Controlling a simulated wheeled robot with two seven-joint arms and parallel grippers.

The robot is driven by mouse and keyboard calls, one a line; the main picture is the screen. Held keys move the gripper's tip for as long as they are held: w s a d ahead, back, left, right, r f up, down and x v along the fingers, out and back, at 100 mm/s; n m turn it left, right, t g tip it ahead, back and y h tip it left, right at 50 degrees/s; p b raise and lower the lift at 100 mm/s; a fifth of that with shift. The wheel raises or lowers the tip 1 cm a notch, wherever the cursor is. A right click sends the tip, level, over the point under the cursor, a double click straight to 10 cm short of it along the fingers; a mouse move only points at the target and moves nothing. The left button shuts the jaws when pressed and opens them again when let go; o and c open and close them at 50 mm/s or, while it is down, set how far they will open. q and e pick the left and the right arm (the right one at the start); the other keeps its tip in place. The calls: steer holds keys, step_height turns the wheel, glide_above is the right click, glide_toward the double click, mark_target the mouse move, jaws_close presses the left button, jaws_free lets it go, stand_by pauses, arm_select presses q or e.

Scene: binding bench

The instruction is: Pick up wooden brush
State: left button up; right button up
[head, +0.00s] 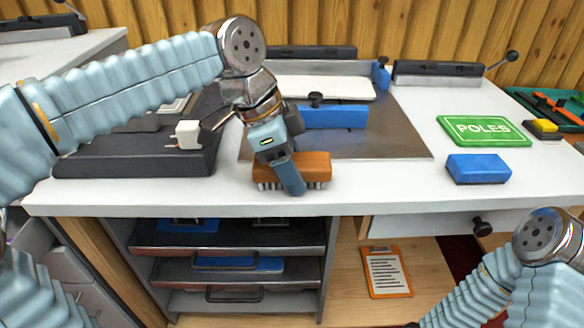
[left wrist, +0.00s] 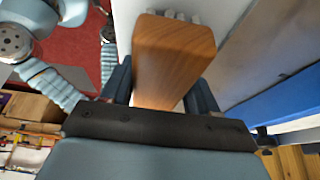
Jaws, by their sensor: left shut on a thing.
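The wooden brush (head: 312,168) has an orange-brown wooden back and pale bristles pointing down. In the head view it is at the front edge of the white bench top, just in front of the grey metal plate. My left gripper (head: 291,180) is shut on the brush and covers part of it. In the left wrist view the brush (left wrist: 173,55) sits between the two dark fingers of my left gripper (left wrist: 160,90), with some bristles showing at the top. I cannot tell whether the bristles touch the bench. The fingers of my right gripper are not in view; only my right arm shows at lower right.
A blue block (head: 478,168) and a green POLES sign (head: 484,131) lie on the right of the bench (head: 400,187). A blue bar (head: 333,117) stands behind the brush. A dark machine base (head: 130,165) is at left. Shelves (head: 228,270) and a clipboard (head: 386,272) are below.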

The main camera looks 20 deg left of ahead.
mark_target(299, 162)
arm_select(q)
steer(key=shift+r, duration=0.15)
steer(key=shift+r, duration=0.35)
steer(key=r, duration=0.3)
steer(key=shift+s, duration=0.2)
steer(key=s+r, duration=0.9)
steer(key=s, duration=0.4)
steer(key=shift+s+d+p, duration=0.15)
steer(key=shift+s+p, duration=0.15)
steer(key=shift+r, duration=0.1)
steer(key=o, duration=0.4)
steer(key=shift+c, duration=1.1)
